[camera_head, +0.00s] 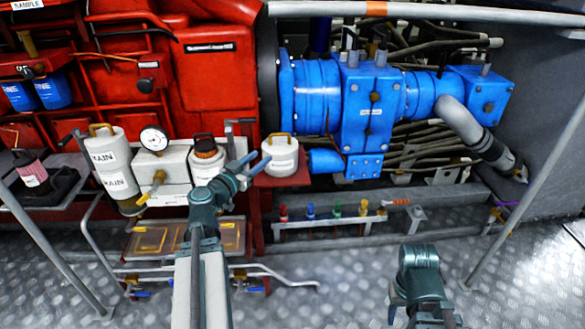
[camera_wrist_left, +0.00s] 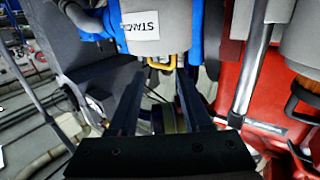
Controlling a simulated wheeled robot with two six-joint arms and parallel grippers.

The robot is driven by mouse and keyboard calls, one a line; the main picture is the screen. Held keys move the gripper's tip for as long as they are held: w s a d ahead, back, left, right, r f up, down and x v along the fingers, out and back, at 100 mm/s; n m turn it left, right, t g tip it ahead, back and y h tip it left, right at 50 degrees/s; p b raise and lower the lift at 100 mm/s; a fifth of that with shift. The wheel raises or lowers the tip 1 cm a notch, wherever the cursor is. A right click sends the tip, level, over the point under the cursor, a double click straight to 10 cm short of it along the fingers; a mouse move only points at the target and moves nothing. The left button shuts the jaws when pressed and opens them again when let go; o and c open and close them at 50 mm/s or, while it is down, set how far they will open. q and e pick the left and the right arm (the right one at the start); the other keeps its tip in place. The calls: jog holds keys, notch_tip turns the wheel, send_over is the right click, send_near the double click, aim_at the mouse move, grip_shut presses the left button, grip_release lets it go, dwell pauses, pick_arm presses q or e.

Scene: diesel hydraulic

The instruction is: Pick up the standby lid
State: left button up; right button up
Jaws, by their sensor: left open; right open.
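The standby lid (camera_head: 281,158) is a pale cylinder with a yellow handle on top, on a red ledge right of the filter housings. My left gripper (camera_head: 252,168) is open, just left of the lid in the head view. In the left wrist view its fingers (camera_wrist_left: 158,82) point at the handle, which appears beyond and between the tips; contact cannot be told. My right gripper (camera_head: 425,295) is open and empty, low over the floor.
A canister marked "MAIN" (camera_head: 113,170) with a yellow handle stands left of a pressure gauge (camera_head: 154,139). A housing with a dark brown top (camera_head: 206,152) stands behind my left gripper. Blue machinery (camera_head: 370,110) rises right of the lid. The plated floor (camera_head: 340,275) is clear in front.

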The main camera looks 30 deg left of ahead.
aim_at(269, 142)
pick_arm(q)
jog(key=shift+n+y, duration=0.3)
jog(key=shift+y, duration=0.3)
jog(key=w, duration=0.2)
jog(key=w+a, duration=0.1)
jog(key=w, duration=0.1)
jog(key=w+a, duration=0.1)
jog(key=w, duration=0.2)
jog(key=shift+f, duration=0.1)
jog(key=shift+w+d, duration=0.15)
jog(key=shift+w, duration=3.05)
jog(key=shift+s, duration=0.1)
grip_shut()
